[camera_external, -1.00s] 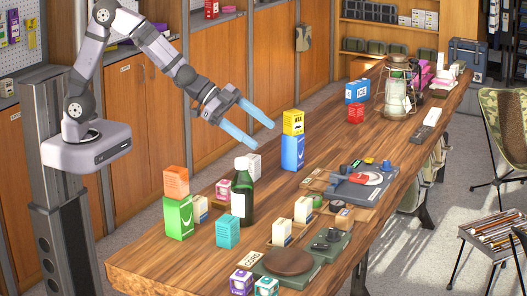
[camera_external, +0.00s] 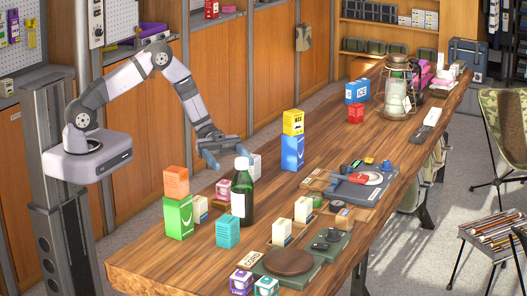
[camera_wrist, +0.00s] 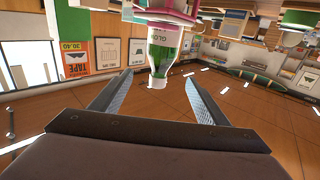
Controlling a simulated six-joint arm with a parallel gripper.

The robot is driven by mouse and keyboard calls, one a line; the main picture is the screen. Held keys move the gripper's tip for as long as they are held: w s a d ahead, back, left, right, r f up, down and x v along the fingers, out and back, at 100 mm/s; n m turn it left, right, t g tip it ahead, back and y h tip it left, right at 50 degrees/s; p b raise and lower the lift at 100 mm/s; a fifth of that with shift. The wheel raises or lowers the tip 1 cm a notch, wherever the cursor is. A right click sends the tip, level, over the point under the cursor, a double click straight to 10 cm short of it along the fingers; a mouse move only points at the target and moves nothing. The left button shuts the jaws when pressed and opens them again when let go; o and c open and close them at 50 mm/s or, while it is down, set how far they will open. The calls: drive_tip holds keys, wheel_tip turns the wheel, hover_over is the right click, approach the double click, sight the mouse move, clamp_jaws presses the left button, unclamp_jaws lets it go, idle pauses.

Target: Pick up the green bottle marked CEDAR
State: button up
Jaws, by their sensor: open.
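A dark green bottle (camera_external: 243,209) with a white cap and pale label stands upright on the wooden bench (camera_external: 160,262). The word on its label is too small to read in the external view. My gripper (camera_external: 224,153) is open and empty, just behind and left of the bottle's cap in that view, with its fingers reaching toward it. In the wrist view the bottle (camera_wrist: 163,48) appears upside down, its white cap pointing down between the open fingertips. The fingers do not appear closed on it. Its label shows partial lettering that I cannot read as CEDAR.
A pink-and-white box (camera_external: 223,189) stands close left of the bottle. An orange box (camera_external: 176,182) sits on a green box (camera_external: 179,217), and a teal box (camera_external: 228,231) is in front. A yellow box (camera_external: 293,122) tops a blue box (camera_external: 292,152) to the right.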

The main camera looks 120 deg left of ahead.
sight(240, 183)
drive_tip(key=shift+w+d+f+p, duration=0.55)
drive_tip(key=shift+w+d+f, duration=0.05)
drive_tip(key=shift+w+d, duration=0.3)
drive_tip(key=shift+w+d+f+p, duration=0.6)
drive_tip(key=shift+w+d, duration=0.15)
drive_tip(key=shift+w, duration=0.15)
drive_tip(key=shift+w+d+f+p, duration=0.5)
drive_tip(key=shift+w+d+f, duration=0.1)
drive_tip(key=shift+w+d, duration=0.3)
drive_tip(key=shift+a, duration=0.1)
drive_tip(key=c, duration=1.3)
